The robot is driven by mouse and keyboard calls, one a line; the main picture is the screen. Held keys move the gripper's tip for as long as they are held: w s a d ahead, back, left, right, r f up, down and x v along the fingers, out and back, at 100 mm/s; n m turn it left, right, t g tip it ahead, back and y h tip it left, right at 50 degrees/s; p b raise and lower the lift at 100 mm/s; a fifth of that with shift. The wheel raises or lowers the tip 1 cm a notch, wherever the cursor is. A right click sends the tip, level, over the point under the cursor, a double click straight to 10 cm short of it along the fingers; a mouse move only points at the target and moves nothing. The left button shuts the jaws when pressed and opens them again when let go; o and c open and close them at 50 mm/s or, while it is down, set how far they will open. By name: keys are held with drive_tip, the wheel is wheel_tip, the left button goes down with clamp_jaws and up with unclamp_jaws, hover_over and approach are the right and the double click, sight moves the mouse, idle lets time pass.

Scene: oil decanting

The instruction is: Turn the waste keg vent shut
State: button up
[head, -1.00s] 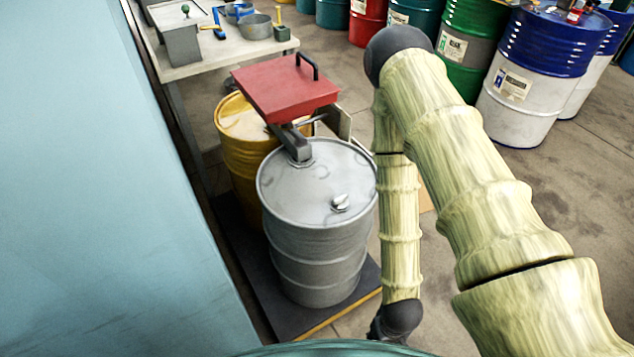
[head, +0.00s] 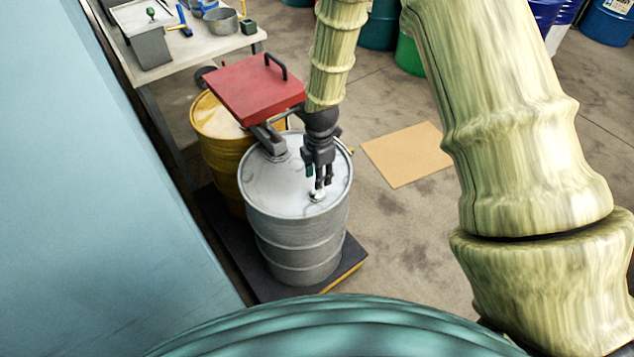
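The grey metal keg (head: 296,235) stands upright on a dark low pallet. Its vent (head: 317,195) is a small light-coloured fitting on the lid, near the front right of the top. My gripper (head: 320,187) points down over the lid, with its dark fingers right at the vent. The fingertips partly cover the vent. I cannot tell whether they touch it or how far apart they are. The vent's exact turn position is too small to read.
A red box lid with a black handle (head: 255,88) stands over the yellow drum (head: 225,150) behind the keg. A workbench (head: 195,48) with tools is at the back left. A pale blue wall (head: 90,200) is close on the left. A tan board (head: 405,155) lies on open floor.

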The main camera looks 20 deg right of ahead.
drive_tip(key=shift+n, duration=0.8)
drive_tip(key=shift+w+f+p, duration=0.35)
drive_tip(key=shift+f+p, duration=0.2)
drive_tip(key=shift+f, duration=0.8)
drive_tip(key=shift+w+f+p, duration=0.35)
drive_tip(key=shift+f+p, duration=0.2)
drive_tip(key=shift+f, duration=0.75)
drive_tip(key=shift+w+f+p, duration=0.35)
drive_tip(key=shift+f+p, duration=0.2)
drive_tip(key=shift+f, duration=0.8)
drive_tip(key=shift+c, duration=0.2)
clamp_jaws()
